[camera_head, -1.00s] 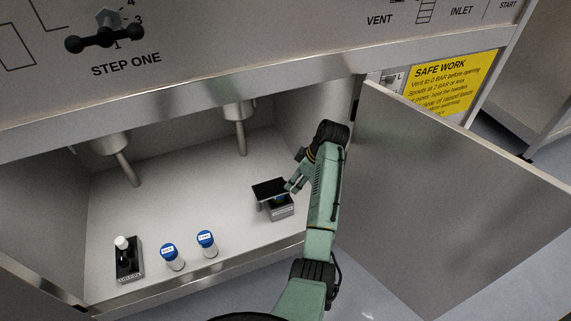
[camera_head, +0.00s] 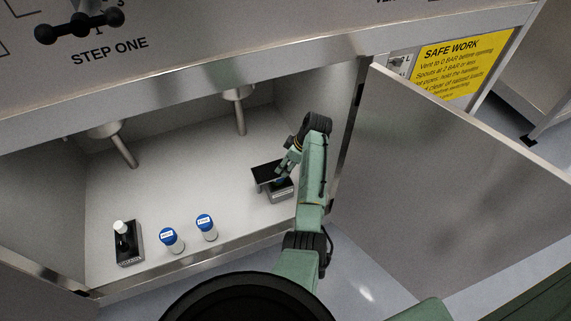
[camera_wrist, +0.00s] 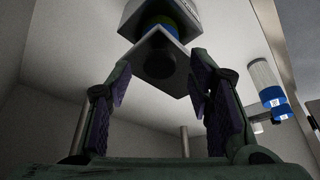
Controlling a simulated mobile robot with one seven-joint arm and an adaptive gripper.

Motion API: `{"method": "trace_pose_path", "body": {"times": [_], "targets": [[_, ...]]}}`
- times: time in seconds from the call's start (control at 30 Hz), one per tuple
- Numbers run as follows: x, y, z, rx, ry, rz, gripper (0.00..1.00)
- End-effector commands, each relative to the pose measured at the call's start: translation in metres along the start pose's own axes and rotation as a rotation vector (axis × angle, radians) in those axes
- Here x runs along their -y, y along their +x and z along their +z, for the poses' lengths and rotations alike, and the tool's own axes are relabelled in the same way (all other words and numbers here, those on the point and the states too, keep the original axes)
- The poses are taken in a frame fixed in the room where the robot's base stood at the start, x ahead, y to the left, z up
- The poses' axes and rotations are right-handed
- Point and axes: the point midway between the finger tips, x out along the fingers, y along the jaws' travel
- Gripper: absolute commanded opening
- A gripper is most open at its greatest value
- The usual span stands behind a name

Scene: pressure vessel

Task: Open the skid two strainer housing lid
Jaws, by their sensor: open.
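A small grey block (camera_head: 280,193) with a front label stands on the cabinet floor, left of my arm. A flat, dark-topped square plate (camera_head: 264,174) sits over it, offset to the left. The wrist view shows the plate (camera_wrist: 172,72) with a dark round patch, and a blue and yellow-green round part (camera_wrist: 160,28) between it and the pale block (camera_wrist: 150,8). I cannot tell which part is the lid. My gripper (camera_head: 281,171) is at the plate's right side. In the wrist view my gripper (camera_wrist: 160,85) is open, its fingers on either side of the plate's near corner; contact is unclear.
Two blue-capped bottles (camera_head: 171,241) (camera_head: 207,228) and a black stand with a white-topped item (camera_head: 127,243) are on the floor at left. Two spouts (camera_head: 123,151) (camera_head: 240,116) hang above. An open cabinet door (camera_head: 450,190) is right of my arm.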

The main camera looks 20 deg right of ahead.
Motion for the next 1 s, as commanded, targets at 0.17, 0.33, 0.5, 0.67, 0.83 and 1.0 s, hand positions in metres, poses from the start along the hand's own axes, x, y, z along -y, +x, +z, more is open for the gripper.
{"method": "trace_pose_path", "body": {"times": [0.17, 0.33, 0.5, 0.67, 0.83, 1.0], "targets": [[0.0002, 0.0116, -0.0002, 0.000, -0.001, 0.000, 0.47], [0.0001, 0.0129, -0.0001, 0.000, -0.001, 0.000, 0.47], [0.0001, 0.0127, -0.0001, 0.000, -0.001, 0.000, 0.42], [0.0001, 0.0125, -0.0001, 0.000, 0.000, 0.000, 0.32], [0.0001, 0.0125, -0.0001, 0.000, 0.000, 0.000, 0.20], [0.0001, 0.0124, -0.0001, 0.000, 0.000, 0.000, 0.09]]}}
